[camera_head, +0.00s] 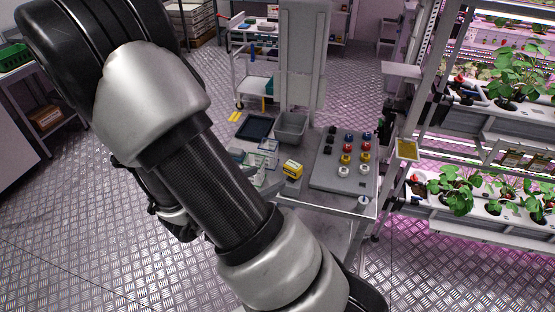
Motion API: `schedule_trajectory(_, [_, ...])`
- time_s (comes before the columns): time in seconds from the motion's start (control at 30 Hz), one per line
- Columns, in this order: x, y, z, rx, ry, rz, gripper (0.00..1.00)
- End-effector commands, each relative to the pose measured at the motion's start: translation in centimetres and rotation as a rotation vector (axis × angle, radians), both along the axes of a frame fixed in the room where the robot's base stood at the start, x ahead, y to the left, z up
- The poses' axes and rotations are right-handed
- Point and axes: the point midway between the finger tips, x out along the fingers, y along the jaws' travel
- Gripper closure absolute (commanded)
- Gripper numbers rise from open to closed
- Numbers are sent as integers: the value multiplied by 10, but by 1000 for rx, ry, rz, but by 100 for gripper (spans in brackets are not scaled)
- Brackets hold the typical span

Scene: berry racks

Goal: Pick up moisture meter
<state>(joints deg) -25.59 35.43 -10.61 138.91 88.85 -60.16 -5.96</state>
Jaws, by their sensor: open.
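A small yellow and black block-shaped device (292,169), which looks like the moisture meter, sits on the grey worktable (318,203) near its front left part. My arm crosses the view from upper left to bottom centre and hides much of the table's left end. The rest of my gripper is hidden behind the arm.
A board of coloured knobs (344,160) lies right of the device. A grey bin (291,128) and dark tray (254,128) stand behind. A white upright panel (301,60) rises at the back. Plant racks (480,222) stand right. Metal floor (90,240) is open at left.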

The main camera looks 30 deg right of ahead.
Motion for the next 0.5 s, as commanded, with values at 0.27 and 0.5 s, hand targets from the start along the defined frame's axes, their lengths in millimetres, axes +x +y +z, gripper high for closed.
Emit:
schedule_trajectory(0.27, [10, -47, -18, -23, 4, -21, 38])
schedule_trajectory(0.5, [26, -89, -37, -21, 4, -17, 38])
